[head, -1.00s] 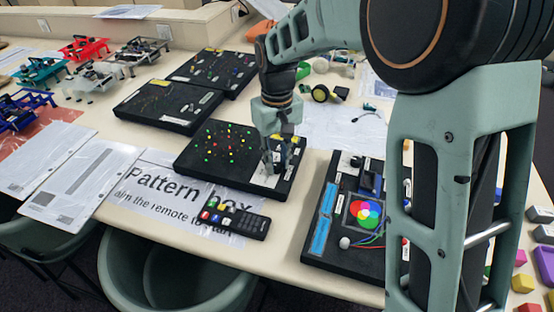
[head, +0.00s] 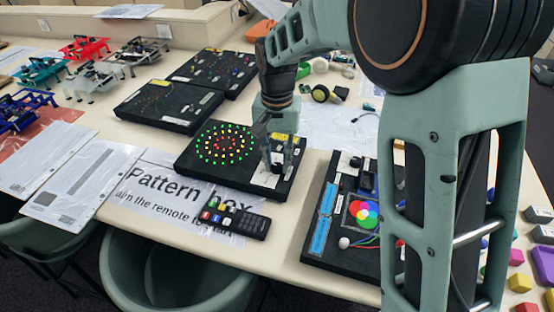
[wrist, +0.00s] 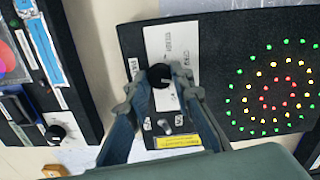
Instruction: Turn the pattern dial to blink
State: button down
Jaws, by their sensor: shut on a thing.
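The pattern box (head: 225,171) is a flat black board on the table, with rings of green, yellow and red lights lit on its left part. Its pattern dial (wrist: 160,76) is a black round knob on a white label panel (wrist: 171,41); the small print on the panel is too blurred to read. My gripper (wrist: 160,80) reaches down over the panel and is shut on the dial, one finger on each side. In the head view my gripper (head: 277,161) hides most of the dial. A small toggle switch (wrist: 166,124) sits beside the dial, near a yellow label.
A black remote (head: 235,220) lies in front of the box on the Pattern Box sheet (head: 150,187). A board with a colour-circle display (head: 362,213) stands to the right. More black boards (head: 168,106) lie behind.

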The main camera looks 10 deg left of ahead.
aim_at(277, 165)
jog(key=shift+w+m, duration=0.1)
jog(key=shift+m, duration=0.4)
jog(key=c, duration=1.7)
grip_release()
notch_tip(277, 165, up, 12)
jog(key=shift+r, duration=0.1)
